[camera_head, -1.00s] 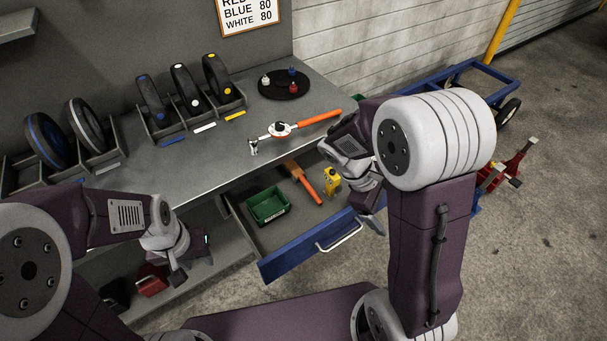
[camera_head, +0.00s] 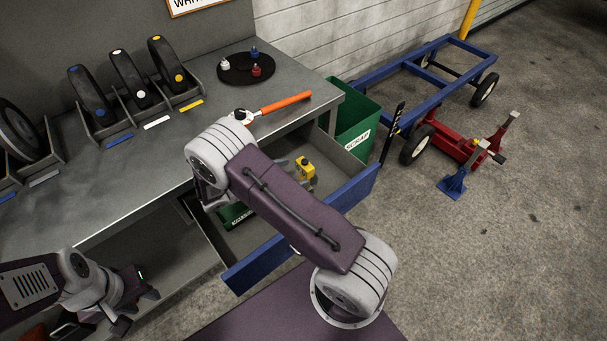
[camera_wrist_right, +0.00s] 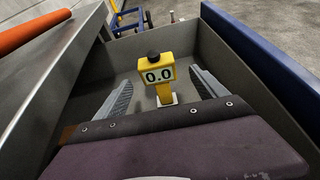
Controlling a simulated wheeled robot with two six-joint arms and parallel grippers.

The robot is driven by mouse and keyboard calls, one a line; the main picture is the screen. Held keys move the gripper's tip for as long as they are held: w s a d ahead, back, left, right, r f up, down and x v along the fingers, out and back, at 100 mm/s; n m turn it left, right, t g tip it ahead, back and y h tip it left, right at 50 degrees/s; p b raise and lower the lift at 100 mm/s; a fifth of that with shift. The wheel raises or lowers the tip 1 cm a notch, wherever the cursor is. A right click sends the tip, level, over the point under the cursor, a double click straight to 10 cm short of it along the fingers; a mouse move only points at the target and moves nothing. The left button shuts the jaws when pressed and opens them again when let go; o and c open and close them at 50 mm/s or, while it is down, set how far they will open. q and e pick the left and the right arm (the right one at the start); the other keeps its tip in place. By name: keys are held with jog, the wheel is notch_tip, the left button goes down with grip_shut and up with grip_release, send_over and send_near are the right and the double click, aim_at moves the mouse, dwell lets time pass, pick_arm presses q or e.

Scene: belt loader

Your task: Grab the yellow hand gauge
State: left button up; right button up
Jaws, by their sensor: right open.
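The yellow hand gauge (camera_head: 306,170) stands in the open blue-fronted drawer (camera_head: 358,188). In the right wrist view the gauge (camera_wrist_right: 154,72) is upright, with a black knob on top and a display reading 0.0. My right gripper (camera_wrist_right: 161,82) is open, with one finger on each side of the gauge and gaps visible on both sides. In the head view my right arm hides most of that gripper. My left gripper (camera_head: 137,308) is open and empty, low at the left beside the bench.
A green bin (camera_head: 235,214) sits in the drawer, partly behind my right arm. The bench top (camera_head: 190,140) holds an orange-handled wrench (camera_head: 283,103), a black disc (camera_head: 240,69) and wheels in racks. A green scrap bin (camera_head: 357,125) and a blue cart (camera_head: 400,95) stand beyond the drawer.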

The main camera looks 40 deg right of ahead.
aim_at(301, 169)
jog(key=x, duration=0.6)
jog(key=shift+w+d, duration=0.2)
jog(key=shift+a+r, duration=0.1)
jog(key=shift+c, duration=1.2)
jog(key=c, duration=1.4)
notch_tip(301, 169, up, 10)
jog(key=shift+p, duration=0.75)
